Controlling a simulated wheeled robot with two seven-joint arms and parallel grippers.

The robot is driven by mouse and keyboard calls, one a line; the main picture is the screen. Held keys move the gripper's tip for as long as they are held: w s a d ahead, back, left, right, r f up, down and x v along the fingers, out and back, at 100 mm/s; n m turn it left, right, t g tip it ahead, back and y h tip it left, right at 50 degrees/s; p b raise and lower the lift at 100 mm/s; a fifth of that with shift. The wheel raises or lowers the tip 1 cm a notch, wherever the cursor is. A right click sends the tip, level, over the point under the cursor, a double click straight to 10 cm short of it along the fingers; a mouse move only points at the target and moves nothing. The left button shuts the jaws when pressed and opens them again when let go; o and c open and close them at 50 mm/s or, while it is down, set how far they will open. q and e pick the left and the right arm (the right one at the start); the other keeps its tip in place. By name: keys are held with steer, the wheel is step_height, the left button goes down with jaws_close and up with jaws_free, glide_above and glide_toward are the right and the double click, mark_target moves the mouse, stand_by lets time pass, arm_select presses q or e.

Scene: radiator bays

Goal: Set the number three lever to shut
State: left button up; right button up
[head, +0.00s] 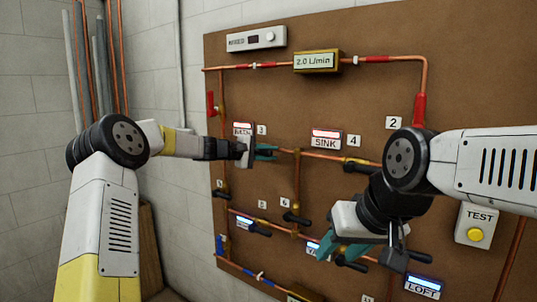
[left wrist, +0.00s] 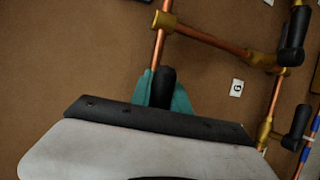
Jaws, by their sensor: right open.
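The number 3 tag (head: 261,129) is on the brown board, above the upper copper pipe. My left gripper (head: 266,152) is just below the tag and hides most of the valve there. In the left wrist view, the black lever handle (left wrist: 163,86) sits between the teal fingers of my left gripper (left wrist: 162,92), with no clear gap. The handle looks roughly in line with the copper pipe (left wrist: 159,50); its lower part is hidden by the gripper body. My right gripper (head: 340,252) is open, low on the right, in front of the lower pipes and apart from lever three.
A SINK sign (head: 326,138) and number 4 tag (head: 354,140) are to the right. A flow meter (head: 316,61) reads 2.0 L/min. Another black lever (head: 297,218) is below. A yellow TEST button (head: 475,235) is at far right. Several pipes cross the board.

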arm_select(q)
jaws_close()
